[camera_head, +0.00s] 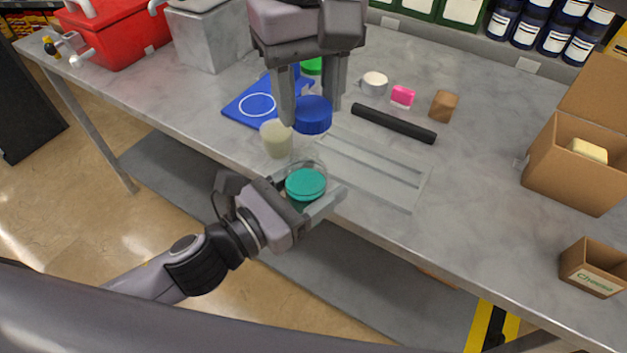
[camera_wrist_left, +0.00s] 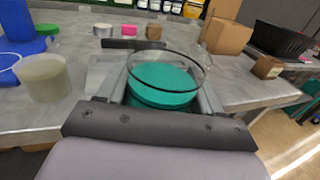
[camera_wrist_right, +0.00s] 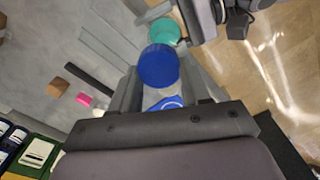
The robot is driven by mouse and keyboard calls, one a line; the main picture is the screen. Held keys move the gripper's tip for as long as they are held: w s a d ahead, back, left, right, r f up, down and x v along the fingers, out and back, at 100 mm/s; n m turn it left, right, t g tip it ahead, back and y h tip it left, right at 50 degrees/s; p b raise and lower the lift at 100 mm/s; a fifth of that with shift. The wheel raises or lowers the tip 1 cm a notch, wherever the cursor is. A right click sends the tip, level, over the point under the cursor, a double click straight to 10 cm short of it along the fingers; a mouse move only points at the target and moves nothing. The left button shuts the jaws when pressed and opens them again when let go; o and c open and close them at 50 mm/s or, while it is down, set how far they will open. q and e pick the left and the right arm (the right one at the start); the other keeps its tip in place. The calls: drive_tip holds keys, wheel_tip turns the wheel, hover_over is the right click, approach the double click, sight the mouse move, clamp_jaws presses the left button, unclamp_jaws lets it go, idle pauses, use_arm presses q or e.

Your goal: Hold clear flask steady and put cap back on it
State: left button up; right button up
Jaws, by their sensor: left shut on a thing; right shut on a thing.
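The clear flask (camera_head: 306,170) holds teal contents and has an open round rim. My left gripper (camera_head: 318,205) is shut on it near the table's front edge. In the left wrist view the flask (camera_wrist_left: 165,80) sits between both fingers. A blue cap (camera_head: 312,115) is held between the fingers of my right gripper (camera_head: 312,108), above and behind the flask. In the right wrist view the cap (camera_wrist_right: 159,66) shows between the fingers, with the flask's teal contents (camera_wrist_right: 164,31) beyond it. The cap and flask are apart. The flask's base is hidden by my left gripper.
A pale cup (camera_head: 276,139) stands left of the flask. A grey tray (camera_head: 375,168) and black bar (camera_head: 393,123) lie to the right. A blue board (camera_head: 252,107), white cup (camera_head: 374,83), pink block (camera_head: 403,96) and brown block (camera_head: 443,106) lie behind. Cardboard boxes (camera_head: 575,170) stand far right.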

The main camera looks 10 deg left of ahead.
sight(304, 153)
drive_tip(key=shift+s+a+r, duration=0.25)
drive_tip(key=shift+a, duration=0.15)
drive_tip(key=shift+f, duration=0.1)
drive_tip(key=shift+w+f, duration=0.1)
drive_tip(key=shift+f, duration=1.85)
drive_tip(key=shift+f, duration=0.9)
drive_tip(key=shift+f, duration=0.55)
